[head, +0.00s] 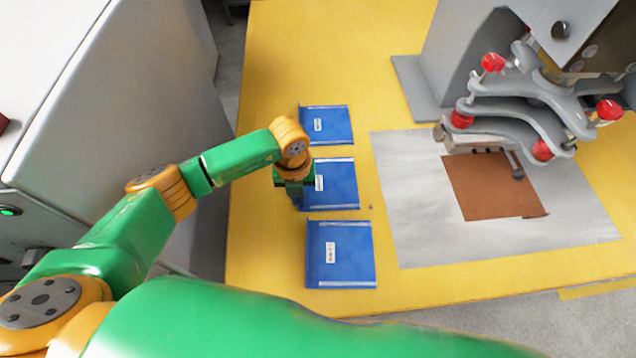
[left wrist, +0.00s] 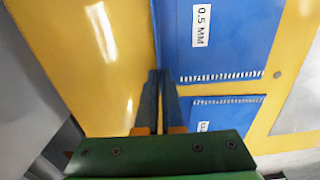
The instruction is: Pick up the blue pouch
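Three blue pouches lie in a column on the yellow table: a far one (head: 336,125), a middle one (head: 341,184) and a near one (head: 345,254). Each has a small white label and a raised left edge. My left gripper (head: 296,197) is down at the left edge of the middle pouch. In the left wrist view its fingers (left wrist: 160,95) are close together on the left edge of the pouch labelled 0.5 MM (left wrist: 240,50). They hide that pouch's lower corner. Another pouch (left wrist: 225,113) shows partly below it. My right gripper is out of view.
A grey sheet (head: 400,200) with a brown square (head: 487,185) lies right of the pouches. Above it stands a grey machine with a red-knobbed clamp (head: 530,100). A grey cabinet (head: 110,80) stands left of the table (head: 265,240). The table's left strip is clear.

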